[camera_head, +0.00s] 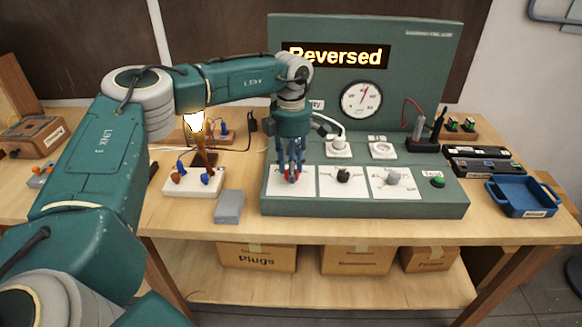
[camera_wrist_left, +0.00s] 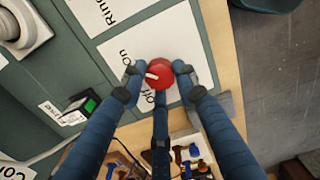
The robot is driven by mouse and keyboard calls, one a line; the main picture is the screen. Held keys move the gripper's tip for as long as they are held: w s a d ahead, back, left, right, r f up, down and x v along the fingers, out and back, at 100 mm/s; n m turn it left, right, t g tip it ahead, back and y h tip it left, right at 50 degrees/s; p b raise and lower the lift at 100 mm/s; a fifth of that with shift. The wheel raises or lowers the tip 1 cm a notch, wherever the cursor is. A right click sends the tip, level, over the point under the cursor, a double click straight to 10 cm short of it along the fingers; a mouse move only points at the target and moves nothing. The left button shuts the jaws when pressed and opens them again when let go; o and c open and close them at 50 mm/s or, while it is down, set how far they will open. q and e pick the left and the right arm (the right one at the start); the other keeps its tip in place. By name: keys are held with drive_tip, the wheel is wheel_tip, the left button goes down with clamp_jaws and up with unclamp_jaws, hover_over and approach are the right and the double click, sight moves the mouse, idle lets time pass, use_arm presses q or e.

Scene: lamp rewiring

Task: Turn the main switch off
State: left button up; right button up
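The main switch is a round red knob (camera_wrist_left: 160,73) with a white pointer, on a white plate (camera_wrist_left: 112,58) with printed labels including "on". In the left wrist view the pointer aims left and slightly down. My left gripper (camera_head: 290,172) is over the leftmost plate of the green panel (camera_head: 365,207) in the head view. Its three fingers are spread around the knob; a gap shows at its left side, and contact at the right cannot be told. In the head view the fingers mostly hide the knob. My right gripper is not in view.
The display (camera_head: 335,56) reads "Reversed". A lit lamp (camera_head: 194,123) stands left of the panel. A black knob (camera_head: 343,175), a grey knob (camera_head: 392,178) and a green button (camera_head: 437,182) sit right of my gripper. A grey block (camera_head: 229,206) and a blue tray (camera_head: 525,196) flank the panel.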

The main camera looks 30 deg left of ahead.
use_arm(q)
drive_tip(key=shift+c, duration=1.1)
